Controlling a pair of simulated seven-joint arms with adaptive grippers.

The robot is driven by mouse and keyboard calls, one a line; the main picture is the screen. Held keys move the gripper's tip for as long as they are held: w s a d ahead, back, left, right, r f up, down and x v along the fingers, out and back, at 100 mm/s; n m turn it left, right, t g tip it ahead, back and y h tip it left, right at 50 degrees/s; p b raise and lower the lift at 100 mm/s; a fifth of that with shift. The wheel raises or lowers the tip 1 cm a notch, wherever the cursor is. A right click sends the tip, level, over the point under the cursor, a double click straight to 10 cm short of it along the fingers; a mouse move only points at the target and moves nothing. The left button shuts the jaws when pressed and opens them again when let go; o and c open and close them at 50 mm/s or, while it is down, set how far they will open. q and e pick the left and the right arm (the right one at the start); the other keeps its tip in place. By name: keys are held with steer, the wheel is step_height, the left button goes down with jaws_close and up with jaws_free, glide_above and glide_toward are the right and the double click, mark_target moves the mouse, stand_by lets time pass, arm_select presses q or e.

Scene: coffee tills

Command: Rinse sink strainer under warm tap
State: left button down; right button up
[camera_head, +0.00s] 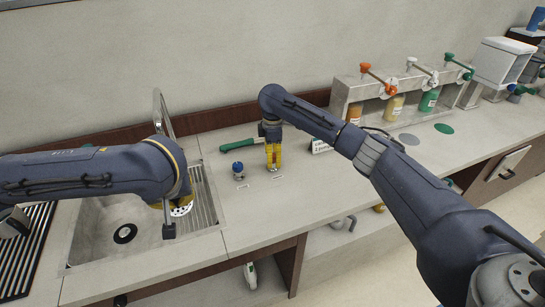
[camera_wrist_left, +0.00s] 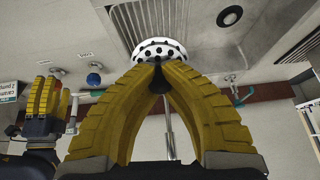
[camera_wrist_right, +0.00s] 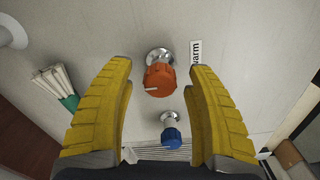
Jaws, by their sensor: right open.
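My left gripper (camera_head: 160,205) is shut on the white strainer with dark holes (camera_head: 181,211), above the sink (camera_head: 97,246). In the left wrist view the strainer (camera_wrist_left: 160,47) sits at the closed fingertips. The silver tap (camera_head: 162,113) rises behind the sink, partly hidden by my left arm. My right gripper (camera_head: 272,158) is open above the counter, pointing down. In the right wrist view an orange-red knob (camera_wrist_right: 159,79) labelled "warm" (camera_wrist_right: 196,53) lies between its fingers, with a gap on each side. A blue knob (camera_head: 239,170) stands to the left of it.
A green-handled brush (camera_head: 240,146) lies behind the knobs. The round black drain (camera_head: 125,233) shows in the sink. A dispenser with several coloured bottles (camera_head: 396,105) stands at the back right. The counter in front of the knobs (camera_head: 270,218) is clear.

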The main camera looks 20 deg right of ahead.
step_height(320, 180, up, 12)
stand_by(0.7)
stand_by(0.4)
